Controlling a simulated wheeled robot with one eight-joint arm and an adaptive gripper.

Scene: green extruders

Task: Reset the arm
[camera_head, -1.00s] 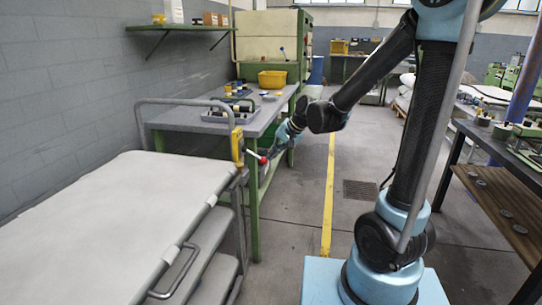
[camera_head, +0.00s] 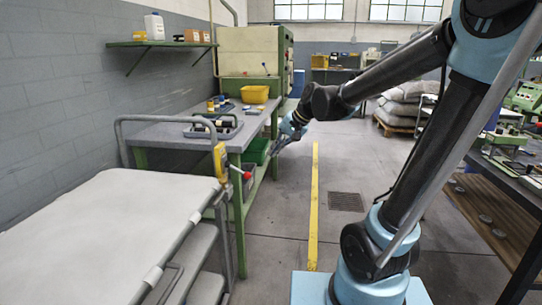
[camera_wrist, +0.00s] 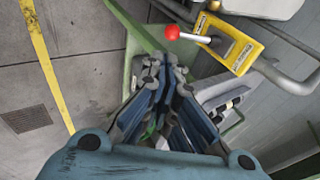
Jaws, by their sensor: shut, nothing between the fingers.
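My gripper (camera_head: 283,146) is at the end of my arm, in the middle of the head view, pointing down and left beside the right edge of the green-legged workbench (camera_head: 184,134). It also shows in the wrist view (camera_wrist: 165,66), where its fingers are together with nothing seen between them. Around the fingertips the wrist view shows a green bench leg and floor behind. The gripper is small in the head view, and its fingers are hard to make out there.
A grey cart (camera_head: 95,245) with a yellow control box (camera_head: 221,163) and red-knobbed lever stands at the left front. A yellow bin (camera_head: 255,94) and a tray of parts (camera_head: 213,130) sit on the workbench. The floor around the yellow line (camera_head: 313,215) is clear.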

